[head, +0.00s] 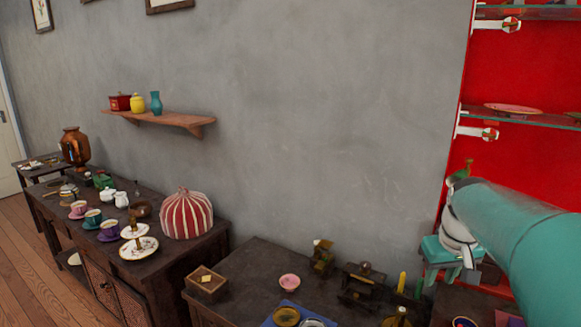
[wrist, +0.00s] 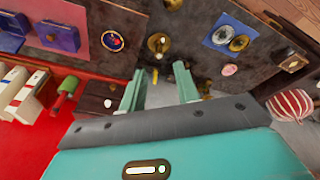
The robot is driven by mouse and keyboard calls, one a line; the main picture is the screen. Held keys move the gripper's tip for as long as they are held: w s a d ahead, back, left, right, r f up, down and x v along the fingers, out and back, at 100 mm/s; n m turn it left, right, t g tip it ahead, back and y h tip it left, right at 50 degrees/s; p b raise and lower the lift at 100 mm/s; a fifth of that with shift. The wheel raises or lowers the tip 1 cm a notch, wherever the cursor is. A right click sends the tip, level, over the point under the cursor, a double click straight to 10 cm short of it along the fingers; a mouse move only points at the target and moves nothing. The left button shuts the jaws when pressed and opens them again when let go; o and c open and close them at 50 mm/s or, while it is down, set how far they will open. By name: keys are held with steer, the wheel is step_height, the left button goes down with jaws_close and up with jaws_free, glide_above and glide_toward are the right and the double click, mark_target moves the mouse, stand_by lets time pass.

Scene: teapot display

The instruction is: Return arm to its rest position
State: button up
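My arm (head: 515,235) is a thick teal link reaching in from the right edge in the head view. My gripper (head: 432,280) hangs at its end, over the right part of the dark table and in front of the red display. In the wrist view my gripper (wrist: 159,70) shows two pale green fingers spread apart, with nothing held between them. The dark tabletop (wrist: 190,28) with small brass objects lies beyond the fingertips.
A wooden shelf (head: 170,119) with jars is on the grey wall. A sideboard with cups and a striped tea cosy (head: 187,214) stands at left. Glass shelves (head: 525,114) are close to my arm at right. A wooden box (head: 206,283) sits on the near table.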

steer(key=s+a+f+t, duration=0.2)
steer(key=s+a, duration=1.5)
steer(key=s, duration=0.1)
steer(key=shift+a+f+t+y, duration=0.2)
steer(key=shift+a+t+y, duration=0.2)
